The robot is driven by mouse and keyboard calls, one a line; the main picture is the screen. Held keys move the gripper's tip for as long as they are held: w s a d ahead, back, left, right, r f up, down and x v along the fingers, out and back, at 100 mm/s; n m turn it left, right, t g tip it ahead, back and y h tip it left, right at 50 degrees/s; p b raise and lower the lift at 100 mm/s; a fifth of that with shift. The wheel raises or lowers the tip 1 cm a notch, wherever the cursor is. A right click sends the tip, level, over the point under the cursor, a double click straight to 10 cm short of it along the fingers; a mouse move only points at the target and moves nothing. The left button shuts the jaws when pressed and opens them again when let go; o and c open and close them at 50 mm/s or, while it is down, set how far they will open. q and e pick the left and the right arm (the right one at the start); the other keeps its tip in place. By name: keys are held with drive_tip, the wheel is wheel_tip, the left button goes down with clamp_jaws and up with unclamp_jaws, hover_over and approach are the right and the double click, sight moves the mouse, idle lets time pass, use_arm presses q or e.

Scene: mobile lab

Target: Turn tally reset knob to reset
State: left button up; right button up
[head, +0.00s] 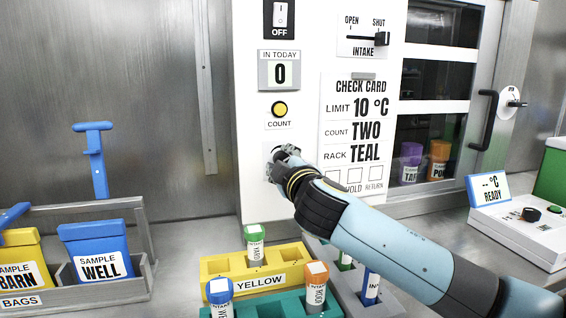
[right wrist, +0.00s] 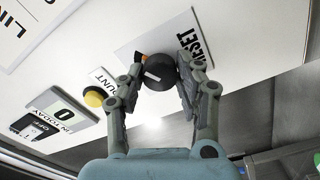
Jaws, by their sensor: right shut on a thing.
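The tally reset knob (right wrist: 158,70) is a round black knob with a white pointer line, on a white plate marked RESET (right wrist: 192,50) in the right wrist view. My right gripper (head: 283,153) is shut on the knob, one finger on each side; it also shows in the right wrist view (right wrist: 160,75). In the head view the gripper hides most of the knob and its plate. The IN TODAY counter (head: 279,72) above reads 0. My left gripper is not in view.
A yellow COUNT button (head: 279,109) sits just above the knob. To the right are a check card (head: 352,130) and the INTAKE slider (head: 381,39). A yellow rack (head: 212,268) with tubes stands below. Sample bags (head: 98,250) are at the left.

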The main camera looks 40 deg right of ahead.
drive_tip(key=o, duration=1.1)
drive_tip(key=shift+o, duration=0.2)
drive_tip(key=v, duration=1.2)
drive_tip(key=shift+s+f, duration=0.1)
